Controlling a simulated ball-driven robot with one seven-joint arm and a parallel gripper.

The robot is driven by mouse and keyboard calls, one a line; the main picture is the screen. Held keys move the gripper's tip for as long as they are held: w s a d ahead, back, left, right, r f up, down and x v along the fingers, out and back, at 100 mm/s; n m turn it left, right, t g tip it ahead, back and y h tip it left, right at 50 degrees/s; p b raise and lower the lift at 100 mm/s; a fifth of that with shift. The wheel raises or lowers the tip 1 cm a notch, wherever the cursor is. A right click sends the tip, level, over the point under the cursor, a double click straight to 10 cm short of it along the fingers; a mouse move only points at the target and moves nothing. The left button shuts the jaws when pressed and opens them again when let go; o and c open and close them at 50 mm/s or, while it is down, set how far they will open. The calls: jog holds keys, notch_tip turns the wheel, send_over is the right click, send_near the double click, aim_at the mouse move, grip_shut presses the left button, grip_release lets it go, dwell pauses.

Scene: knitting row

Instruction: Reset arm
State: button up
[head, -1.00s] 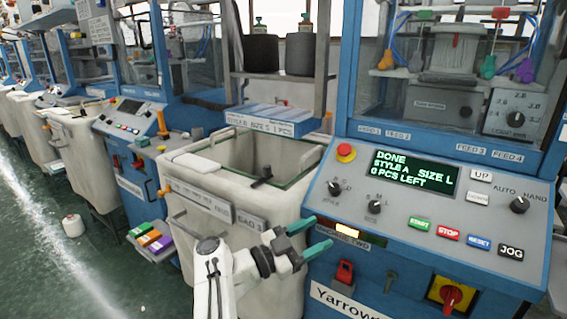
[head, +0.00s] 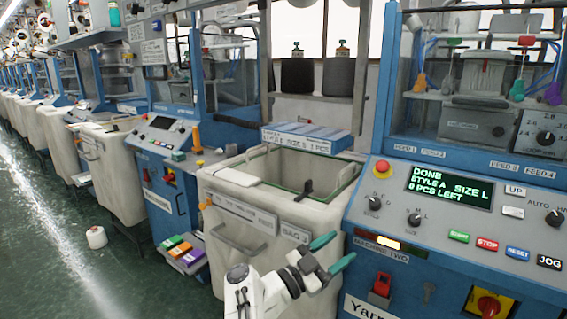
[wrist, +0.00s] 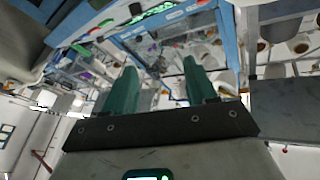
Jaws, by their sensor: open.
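My gripper (head: 333,253) has green fingers that are spread apart with nothing between them. In the head view it is at the lower middle, in front of the cream bin and left of the lower panel of the blue machine (head: 400,250). In the wrist view the two green fingers (wrist: 162,90) stand apart, with the machine and room behind them tilted. My white arm reaches up from the bottom edge of the head view.
A cream bin (head: 240,238) stands left of the machine. The machine's screen (head: 449,188) reads DONE, STYLE A, SIZE L, 0 PCS LEFT. A tray of coloured blocks (head: 182,252) and a white cone (head: 96,237) are at left. Green floor (head: 60,270) is open at far left.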

jog(key=w+d+n+t+y+p, duration=0.2)
jog(key=w+d+n+t+y, duration=0.2)
jog(key=d+n+t+y, duration=0.65)
jog(key=s+d+f+n+g+y+p, duration=0.3)
jog(key=s+f+n+g+y, duration=0.4)
jog(key=s+f+n+y, duration=0.4)
jog(key=s+f+m+g+h+p, duration=0.1)
jog(key=s+g, duration=0.3)
jog(key=s, duration=0.9)
jog(key=s+d+f+m+g+h+p, duration=0.1)
jog(key=s+f+g, duration=0.3)
jog(key=s, duration=0.9)
jog(key=s+d+f+m+g+h+p, duration=0.1)
jog(key=s+g, duration=0.4)
jog(key=s, duration=0.9)
jog(key=shift+d+f+m, duration=0.2)
jog(key=shift+f+m, duration=0.45)
jog(key=shift+m, duration=0.5)
